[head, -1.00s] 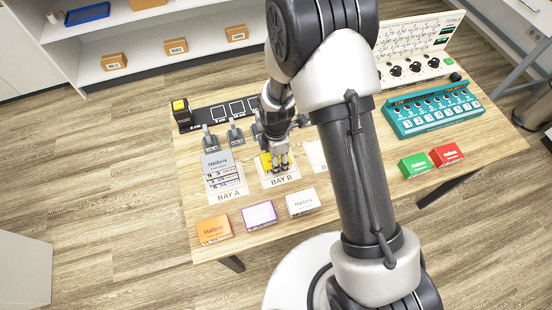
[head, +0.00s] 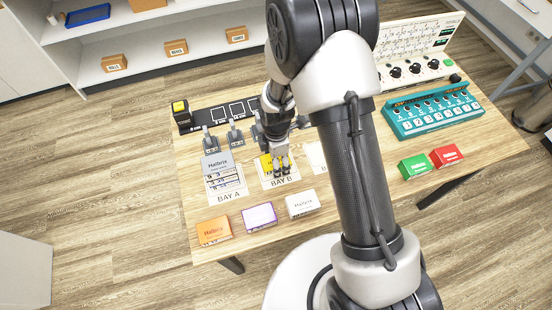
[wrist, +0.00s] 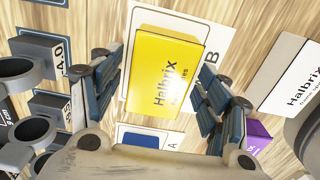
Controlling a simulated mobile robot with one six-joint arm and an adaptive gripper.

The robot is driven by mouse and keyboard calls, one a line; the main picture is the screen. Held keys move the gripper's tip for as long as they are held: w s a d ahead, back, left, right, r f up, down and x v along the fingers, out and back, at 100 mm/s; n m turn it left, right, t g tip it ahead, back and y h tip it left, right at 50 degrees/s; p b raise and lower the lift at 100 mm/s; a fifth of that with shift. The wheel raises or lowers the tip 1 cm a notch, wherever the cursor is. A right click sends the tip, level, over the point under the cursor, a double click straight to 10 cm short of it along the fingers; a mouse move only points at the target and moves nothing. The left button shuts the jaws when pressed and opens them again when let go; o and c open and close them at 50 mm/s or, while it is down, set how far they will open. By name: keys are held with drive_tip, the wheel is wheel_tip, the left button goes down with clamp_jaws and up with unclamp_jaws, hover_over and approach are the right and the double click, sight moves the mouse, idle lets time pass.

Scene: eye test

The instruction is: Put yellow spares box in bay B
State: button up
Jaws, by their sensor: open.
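The yellow spares box (head: 265,161) lies on the white bay B card (head: 267,184). In the wrist view the yellow box (wrist: 165,75) lies flat within the card, with the letter B showing beside it. My gripper (head: 282,168) is over the box, partly hiding it in the head view. In the wrist view my gripper (wrist: 160,70) is open, one finger on each side of the box. Gaps show between the fingers and the box. I cannot tell how high the fingertips are above the card.
Orange (head: 214,230), purple (head: 259,216) and white (head: 302,203) boxes line the front edge. Green (head: 415,166) and red (head: 446,156) boxes and a teal panel (head: 434,113) are right.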

wheel_tip(320, 180, up, 21)
drive_tip(key=d+m+t+p, duration=0.1)
drive_tip(key=d+m+p, duration=0.2)
drive_tip(key=m+p, duration=0.1)
drive_tip(key=s+d+r+m+t, duration=0.1)
drive_tip(key=s+d+r+m, duration=0.4)
drive_tip(key=r, duration=0.5)
drive_tip(key=s+d+r+m+t, duration=0.1)
drive_tip(key=s+d+r+m, duration=0.1)
drive_tip(key=s+r+m, duration=0.2)
drive_tip(key=s+d+r+m+t, duration=0.1)
drive_tip(key=s+d+r+m, duration=0.1)
drive_tip(key=s+m, duration=0.6)
drive_tip(key=s+r, duration=0.1)
drive_tip(key=s, duration=0.1)
drive_tip(key=shift+s+d+r+t, duration=0.3)
drive_tip(key=shift+s+r, duration=0.05)
